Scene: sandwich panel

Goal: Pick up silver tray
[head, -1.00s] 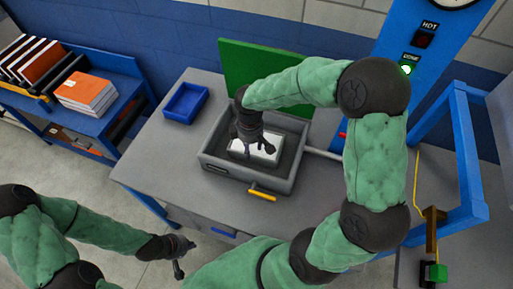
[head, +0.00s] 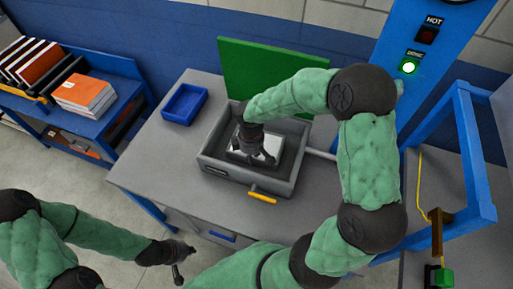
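The silver tray (head: 274,146) lies inside the open grey box (head: 290,160) on the grey bench, partly hidden by my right gripper. My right gripper (head: 256,160) points down into the box right over the tray, with its fingers spread apart. I cannot tell whether the fingertips touch the tray. My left gripper (head: 184,263) is open and empty, low in front of the bench and well away from the tray.
A green lid (head: 265,75) stands up behind the box. A yellow handle (head: 262,197) sticks out in front. A blue bin (head: 185,103) is on the bench.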

